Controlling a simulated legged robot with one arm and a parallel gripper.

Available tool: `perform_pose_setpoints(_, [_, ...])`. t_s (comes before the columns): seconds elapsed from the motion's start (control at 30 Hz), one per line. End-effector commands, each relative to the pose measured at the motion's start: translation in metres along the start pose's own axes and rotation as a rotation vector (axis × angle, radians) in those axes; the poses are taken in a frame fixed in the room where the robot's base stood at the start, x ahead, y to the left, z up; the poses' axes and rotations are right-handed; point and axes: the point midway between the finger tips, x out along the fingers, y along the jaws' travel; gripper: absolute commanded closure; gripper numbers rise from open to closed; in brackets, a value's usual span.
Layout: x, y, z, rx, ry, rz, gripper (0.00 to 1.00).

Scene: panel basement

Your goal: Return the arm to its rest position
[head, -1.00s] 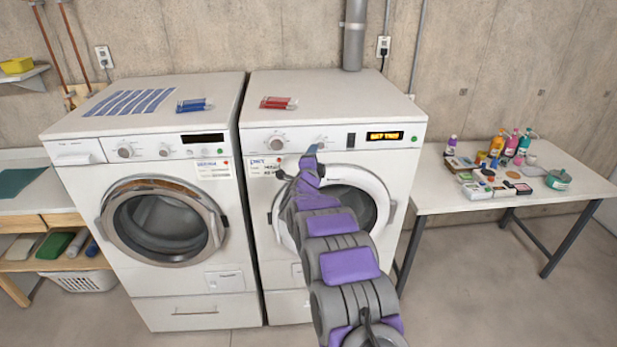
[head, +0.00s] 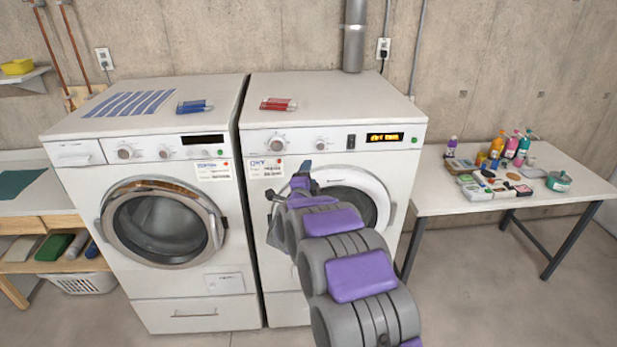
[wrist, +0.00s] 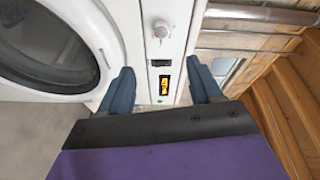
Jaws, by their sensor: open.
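My arm, purple and grey, reaches up from the bottom of the head view in front of the right-hand white machine (head: 285,230). My gripper (head: 303,170) is at the arm's far end, in front of that machine's upper left front, partly hidden by my own arm. In the wrist view, my gripper (wrist: 162,88) shows two blue-grey fingers spread apart with nothing between them. Beyond them is the machine's front with a knob, a dark switch and a lit yellow display (wrist: 165,86). The display also shows in the head view (head: 384,137).
A left-hand machine (head: 190,280) with a round door stands beside it. A white table (head: 440,203) with bottles and small boxes stands at the right. A shelf unit (head: 25,262) is at the left. Open floor lies at the lower right.

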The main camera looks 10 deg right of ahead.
Motion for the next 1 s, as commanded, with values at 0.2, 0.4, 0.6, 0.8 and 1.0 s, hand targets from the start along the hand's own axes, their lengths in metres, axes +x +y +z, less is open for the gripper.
perform_pose_setpoints(0.2, [0.000,0.000,0.000,0.000,0.000,0.001,0.36])
perform_pose_setpoints(0.4, [-0.008,-0.004,0.003,-0.036,-0.062,0.044,0.36])
perform_pose_setpoints(0.6, [-0.044,-0.012,0.012,-0.175,-0.267,0.171,0.36])
perform_pose_setpoints(0.8, [-0.106,-0.007,0.011,-0.366,-0.502,0.296,0.36])
perform_pose_setpoints(1.0, [-0.184,0.007,-0.007,-0.574,-0.729,0.412,0.36])
